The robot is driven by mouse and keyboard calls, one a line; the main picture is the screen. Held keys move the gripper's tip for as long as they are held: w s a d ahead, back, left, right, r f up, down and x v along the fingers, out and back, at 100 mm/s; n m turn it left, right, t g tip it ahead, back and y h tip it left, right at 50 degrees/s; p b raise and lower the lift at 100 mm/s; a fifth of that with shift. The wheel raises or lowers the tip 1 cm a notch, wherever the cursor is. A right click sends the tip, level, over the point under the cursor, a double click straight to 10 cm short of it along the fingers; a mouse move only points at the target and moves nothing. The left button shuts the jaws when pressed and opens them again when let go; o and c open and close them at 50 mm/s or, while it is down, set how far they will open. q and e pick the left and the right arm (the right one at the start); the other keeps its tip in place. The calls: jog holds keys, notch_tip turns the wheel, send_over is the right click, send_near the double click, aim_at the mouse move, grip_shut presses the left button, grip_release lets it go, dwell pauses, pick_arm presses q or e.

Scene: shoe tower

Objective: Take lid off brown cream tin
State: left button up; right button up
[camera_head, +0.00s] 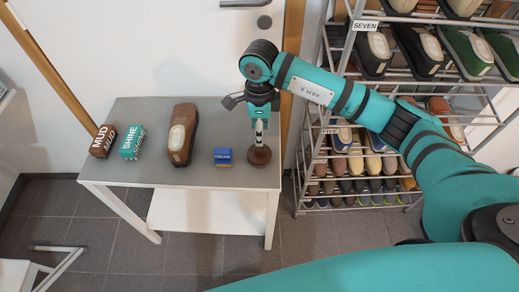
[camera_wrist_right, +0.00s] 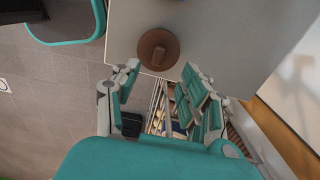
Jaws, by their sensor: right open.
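The brown cream tin (camera_head: 260,156) is a round brown disc near the right end of the grey table (camera_head: 220,111). It also shows in the right wrist view (camera_wrist_right: 158,42), close to the table's edge. I cannot tell a seam between its lid and base. My right gripper (camera_head: 259,136) points down just above the tin. In the right wrist view my right gripper (camera_wrist_right: 160,76) has its fingers spread apart, with nothing between them. The tin lies beyond the fingertips there, apparently not touched. My left gripper is not in view.
A full shoe rack (camera_head: 310,160) stands to the right.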

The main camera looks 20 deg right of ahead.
aim_at(259, 148)
jog(key=shift+s+f+p, duration=0.15)
jog(key=shift+f+p, duration=0.45)
jog(key=shift+f, duration=2.9)
jog(key=c, duration=0.9)
jog(key=shift+r, duration=0.15)
